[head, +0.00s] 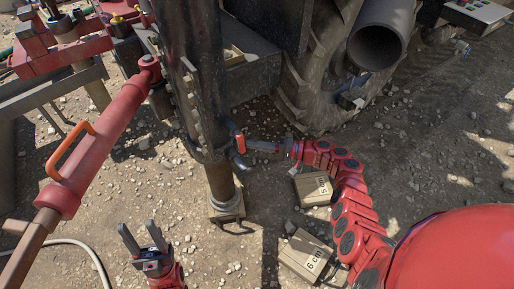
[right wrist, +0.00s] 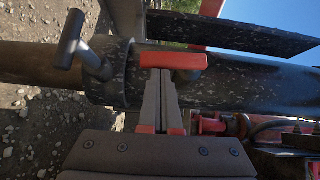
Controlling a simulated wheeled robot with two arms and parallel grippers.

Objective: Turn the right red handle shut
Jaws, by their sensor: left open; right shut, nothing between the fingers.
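The red handle (head: 238,142) is on the side of the dark upright pipe (head: 214,178), near its lower part. My right gripper (head: 252,146) is shut and empty, with its fingertips at the handle. In the right wrist view the red handle (right wrist: 172,61) lies straight across the tips of my closed fingers (right wrist: 160,80); whether they touch it I cannot tell. A black T-shaped handle (right wrist: 70,40) is on the same pipe beside a collar. My left gripper (head: 142,238) is open and empty, low over the ground, apart from the pipe.
A red cylinder (head: 107,135) with an orange grab handle slants along the left. Two boxes, one (head: 313,188) behind the other (head: 304,254), lie below my right arm. A large grey pipe (head: 380,35) is at the back. Gravelly ground (head: 440,150) is open at right.

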